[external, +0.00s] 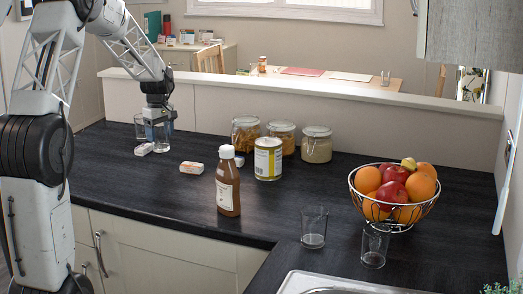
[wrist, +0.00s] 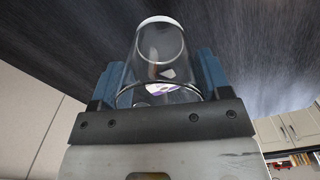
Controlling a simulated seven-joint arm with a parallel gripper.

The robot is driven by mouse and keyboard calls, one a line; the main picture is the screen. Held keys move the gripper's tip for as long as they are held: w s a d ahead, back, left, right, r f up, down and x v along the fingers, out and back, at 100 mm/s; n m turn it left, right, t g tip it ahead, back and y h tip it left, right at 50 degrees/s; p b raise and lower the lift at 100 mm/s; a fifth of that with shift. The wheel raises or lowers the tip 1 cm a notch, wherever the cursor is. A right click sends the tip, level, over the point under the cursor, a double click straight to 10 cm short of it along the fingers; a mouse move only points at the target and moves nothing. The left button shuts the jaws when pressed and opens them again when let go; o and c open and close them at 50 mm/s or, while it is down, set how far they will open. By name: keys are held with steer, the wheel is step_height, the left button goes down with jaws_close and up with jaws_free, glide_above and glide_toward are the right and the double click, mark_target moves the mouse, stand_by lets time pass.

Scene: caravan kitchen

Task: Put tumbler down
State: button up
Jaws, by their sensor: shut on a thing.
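My gripper (external: 158,116) is at the far left part of the dark counter, pointing down, and is shut on a clear glass tumbler (external: 160,136). In the wrist view the tumbler (wrist: 158,70) sits between the two blue fingers (wrist: 160,88), with its base away from the palm. The tumbler looks upright, at or just above the counter; I cannot tell whether it touches. A second clear glass (external: 139,128) shows just left of it. Two more empty tumblers stand near the sink, one (external: 314,228) left of the other (external: 374,246).
A brown sauce bottle (external: 228,190), a tin (external: 268,160), several jars (external: 316,148) and a fruit bowl (external: 408,214) stand further right. A low wall (external: 360,120) runs behind.

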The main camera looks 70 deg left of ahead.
steer(key=shift+w, duration=0.1)
